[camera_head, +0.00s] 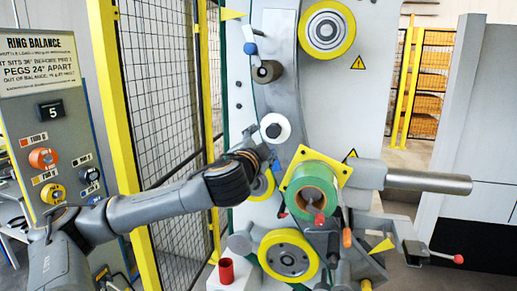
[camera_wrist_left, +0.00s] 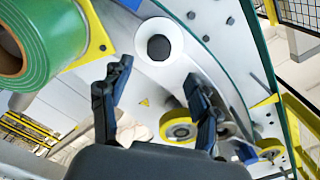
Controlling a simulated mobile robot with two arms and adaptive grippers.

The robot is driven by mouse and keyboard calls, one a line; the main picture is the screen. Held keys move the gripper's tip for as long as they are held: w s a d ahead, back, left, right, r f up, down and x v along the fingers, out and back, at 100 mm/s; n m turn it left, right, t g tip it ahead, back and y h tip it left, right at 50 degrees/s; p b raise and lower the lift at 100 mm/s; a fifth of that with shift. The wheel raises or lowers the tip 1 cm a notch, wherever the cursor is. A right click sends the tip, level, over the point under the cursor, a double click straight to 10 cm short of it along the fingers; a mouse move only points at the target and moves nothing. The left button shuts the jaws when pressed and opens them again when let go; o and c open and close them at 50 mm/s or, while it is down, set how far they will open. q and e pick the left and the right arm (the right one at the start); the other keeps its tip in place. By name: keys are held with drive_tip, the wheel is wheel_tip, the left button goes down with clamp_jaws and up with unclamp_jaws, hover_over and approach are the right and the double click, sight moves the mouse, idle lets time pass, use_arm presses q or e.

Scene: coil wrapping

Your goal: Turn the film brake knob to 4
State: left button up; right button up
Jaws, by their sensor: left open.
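My left gripper (camera_head: 262,156) is in front of the machine's grey ring plate, left of the green film roll (camera_head: 312,186). The left wrist view shows its two dark fingers (camera_wrist_left: 158,78) spread apart with nothing between them. A white disc with a dark centre (camera_head: 274,128) is just above the gripper; it also shows beyond the fingertips in the left wrist view (camera_wrist_left: 158,47), apart from them. The green roll is at the upper left of that view (camera_wrist_left: 45,40). A small red knob-like part (camera_head: 319,220) is in front of the roll. I cannot identify the film brake knob or read its scale.
A control panel at the left has an orange knob (camera_head: 43,158), a yellow knob (camera_head: 54,194) and a display reading 5 (camera_head: 51,111). A thick steel bar (camera_head: 430,181) sticks out right. A red cup (camera_head: 226,271) stands low.

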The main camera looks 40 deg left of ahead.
use_arm(q)
drive_tip(key=v, duration=0.3)
drive_tip(key=shift+s+d, duration=0.15)
drive_tip(key=shift+s, duration=0.1)
idle(0.8)
